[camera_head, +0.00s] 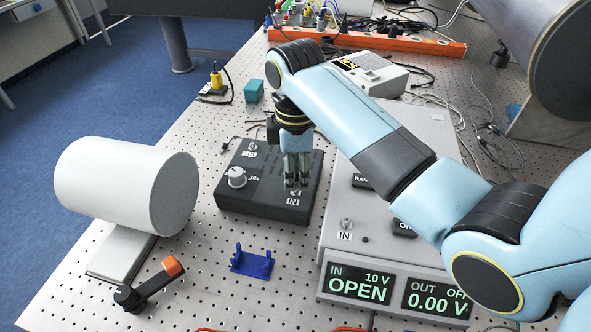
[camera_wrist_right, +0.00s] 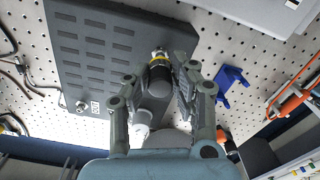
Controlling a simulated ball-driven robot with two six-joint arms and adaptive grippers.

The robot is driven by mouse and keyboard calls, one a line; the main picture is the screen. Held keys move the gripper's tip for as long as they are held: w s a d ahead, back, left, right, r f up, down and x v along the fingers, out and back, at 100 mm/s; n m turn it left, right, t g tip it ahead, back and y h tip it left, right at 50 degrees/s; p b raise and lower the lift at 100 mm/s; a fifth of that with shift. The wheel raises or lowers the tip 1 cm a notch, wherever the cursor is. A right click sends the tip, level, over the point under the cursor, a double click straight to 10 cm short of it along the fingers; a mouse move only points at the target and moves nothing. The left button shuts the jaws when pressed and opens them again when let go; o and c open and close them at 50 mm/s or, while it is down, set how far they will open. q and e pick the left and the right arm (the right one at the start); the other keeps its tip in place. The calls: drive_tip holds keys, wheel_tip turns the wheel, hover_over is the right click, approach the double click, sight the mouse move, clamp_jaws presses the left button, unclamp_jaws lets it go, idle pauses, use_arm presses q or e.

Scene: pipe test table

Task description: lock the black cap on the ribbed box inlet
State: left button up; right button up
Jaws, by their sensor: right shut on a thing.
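The ribbed box (camera_head: 262,205) is a dark box on the perforated table in the head view, with a knob and sockets marked OUT and IN. Its inlet (camera_head: 296,193) is at the near right corner, under my right gripper (camera_head: 297,178), which points straight down. In the right wrist view the ribbed box (camera_wrist_right: 115,45) fills the upper left. There my right gripper (camera_wrist_right: 160,82) is shut on the black cap (camera_wrist_right: 158,76), which has a yellow ring. The cap is at the brass-coloured inlet (camera_wrist_right: 158,52); whether it is locked cannot be told. My left gripper is out of view.
A grey instrument (camera_head: 385,270) with lit displays stands close on the right. A blue bracket (camera_head: 252,261) and an orange-tipped lever (camera_head: 150,284) lie in front. A large white cylinder (camera_head: 115,180) is at left. Cables and an orange power strip (camera_head: 400,41) are at the back.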

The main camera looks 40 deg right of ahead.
sight(296, 189)
drive_tip(key=shift+f+b, duration=0.55)
drive_tip(key=shift+f, duration=0.85)
idle(0.5)
drive_tip(key=shift+r+m+p, duration=0.2)
drive_tip(key=shift+m+p, duration=0.3)
drive_tip(key=shift+p, duration=0.25)
drive_tip(key=m, duration=0.4)
drive_tip(key=shift+s+f, duration=0.1)
drive_tip(key=shift+f, duration=0.15)
drive_tip(key=m, duration=0.5)
drive_tip(key=shift+f, duration=0.1)
